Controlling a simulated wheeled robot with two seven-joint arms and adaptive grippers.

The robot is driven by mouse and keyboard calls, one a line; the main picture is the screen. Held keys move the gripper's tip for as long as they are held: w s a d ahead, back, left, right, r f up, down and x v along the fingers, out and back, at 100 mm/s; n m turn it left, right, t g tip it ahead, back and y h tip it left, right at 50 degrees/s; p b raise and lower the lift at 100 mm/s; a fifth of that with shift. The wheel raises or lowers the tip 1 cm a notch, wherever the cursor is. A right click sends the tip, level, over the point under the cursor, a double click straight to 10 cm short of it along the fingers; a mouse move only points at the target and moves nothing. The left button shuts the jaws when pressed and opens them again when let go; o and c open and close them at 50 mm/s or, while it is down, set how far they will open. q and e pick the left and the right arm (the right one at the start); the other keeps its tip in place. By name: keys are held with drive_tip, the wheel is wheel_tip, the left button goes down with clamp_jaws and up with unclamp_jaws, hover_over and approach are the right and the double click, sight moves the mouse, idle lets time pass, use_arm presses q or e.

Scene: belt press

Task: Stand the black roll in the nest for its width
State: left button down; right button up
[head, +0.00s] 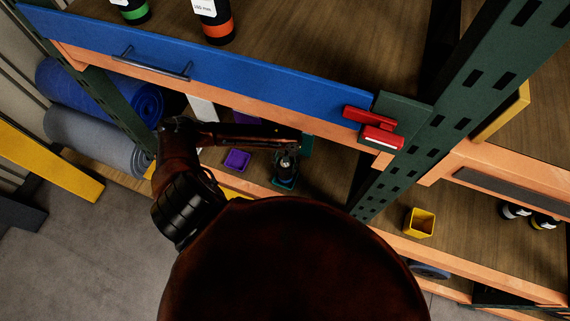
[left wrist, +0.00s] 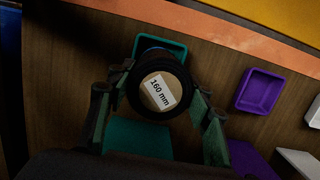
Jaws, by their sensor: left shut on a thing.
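The black roll (left wrist: 137,98) stands with its end towards the left wrist camera, and its label reads 160 mm. In the head view the roll (head: 286,162) is small and dark on the lower shelf. My left gripper (left wrist: 160,103) has a finger on each side of the roll and is shut on it; it also shows in the head view (head: 287,157). A teal nest (left wrist: 176,45) lies directly behind the roll, with its rim (head: 283,186) showing around the roll's foot in the head view. The wrist view hides whether the roll is seated. My right gripper is out of view.
A blue drawer front (head: 250,80) overhangs the shelf. A green upright (head: 420,130) stands at right. A yellow cup (head: 420,222) stands on the right shelf.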

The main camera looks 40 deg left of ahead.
use_arm(q)
drive_tip(key=shift+f, duration=0.55)
idle(0.4)
drive_tip(key=c, duration=0.9)
unclamp_jaws()
drive_tip(key=r, duration=0.4)
drive_tip(key=w+r, duration=0.1)
drive_tip(key=r, duration=0.7)
drive_tip(key=shift+w+a, duration=0.25)
drive_tip(key=shift+w, duration=0.1)
